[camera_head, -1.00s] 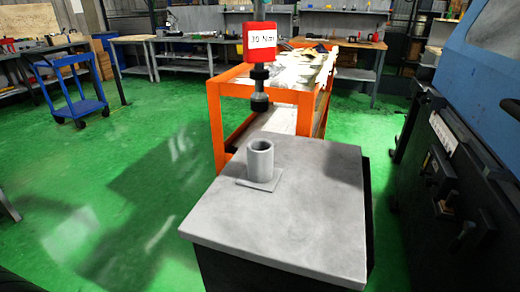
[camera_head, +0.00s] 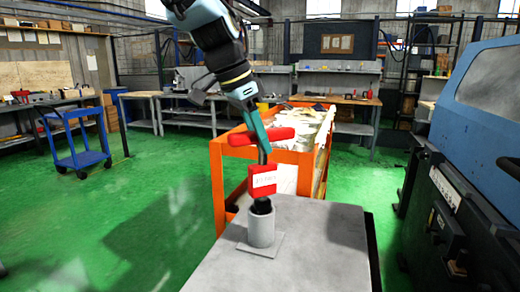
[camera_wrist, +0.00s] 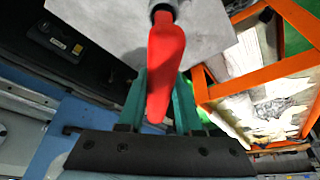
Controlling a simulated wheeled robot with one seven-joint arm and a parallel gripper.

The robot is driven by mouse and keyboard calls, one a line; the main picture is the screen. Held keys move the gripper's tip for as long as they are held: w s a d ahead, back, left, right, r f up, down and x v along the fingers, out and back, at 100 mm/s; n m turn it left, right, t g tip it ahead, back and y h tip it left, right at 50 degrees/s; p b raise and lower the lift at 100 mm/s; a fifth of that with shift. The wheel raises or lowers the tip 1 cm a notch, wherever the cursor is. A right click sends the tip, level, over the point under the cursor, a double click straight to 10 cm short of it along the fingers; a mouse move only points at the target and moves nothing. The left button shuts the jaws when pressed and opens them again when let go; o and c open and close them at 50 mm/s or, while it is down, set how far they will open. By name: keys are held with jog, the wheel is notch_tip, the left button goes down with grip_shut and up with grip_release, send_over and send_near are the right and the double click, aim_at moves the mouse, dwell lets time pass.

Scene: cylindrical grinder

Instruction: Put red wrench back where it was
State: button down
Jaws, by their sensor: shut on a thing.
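The red wrench (camera_head: 263,181) is upright in the head view, with a red crossbar handle, a labelled red block and a dark lower end. A grey cylindrical holder (camera_head: 262,229) on a square base stands under it. The dark lower end is at the holder's mouth and seems to enter it; its tip is hidden. My gripper (camera_head: 259,136) is above the block, its teal fingers shut on the red handle. In the wrist view, the red handle (camera_wrist: 163,70) lies between the teal fingers (camera_wrist: 158,105).
The holder stands on a grey-topped table (camera_head: 325,245). An orange-framed bench (camera_head: 218,190) is just behind it. A large dark and blue machine (camera_head: 455,190) is at the right. A blue cart (camera_head: 80,145) is at the far left, with open green floor between.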

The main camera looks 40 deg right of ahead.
aim_at(263, 185)
jog(key=shift+f, duration=1.25)
jog(key=c, duration=0.6)
grip_release()
jog(key=shift+f, duration=0.1)
